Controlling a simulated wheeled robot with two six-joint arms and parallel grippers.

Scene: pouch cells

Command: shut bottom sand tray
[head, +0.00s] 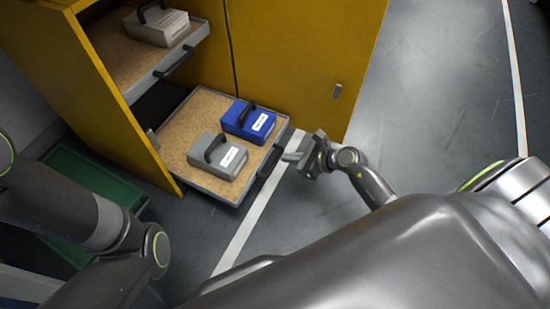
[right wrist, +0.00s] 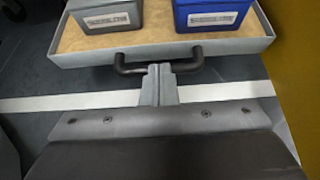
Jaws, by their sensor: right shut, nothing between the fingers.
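The bottom sand tray (head: 172,152) is pulled out of the yellow cabinet, with a grey rim and tan sand. On it stand a grey case (head: 218,157) and a blue case (head: 248,121), each with a black handle and white label. The tray's dark front handle (head: 271,161) also shows in the right wrist view (right wrist: 130,69). My right gripper (head: 291,156) is shut and empty, just in front of the tray. In the right wrist view its fingertips (right wrist: 160,70) meet the middle of the handle bar; I cannot tell whether they touch it. My left gripper is out of view.
An upper sand tray (head: 118,55) is also out, above and behind, bearing a light grey case (head: 157,24). The yellow cabinet door (head: 300,60) stands right of the trays. A green bin (head: 85,180) lies at left. The grey floor at right is clear.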

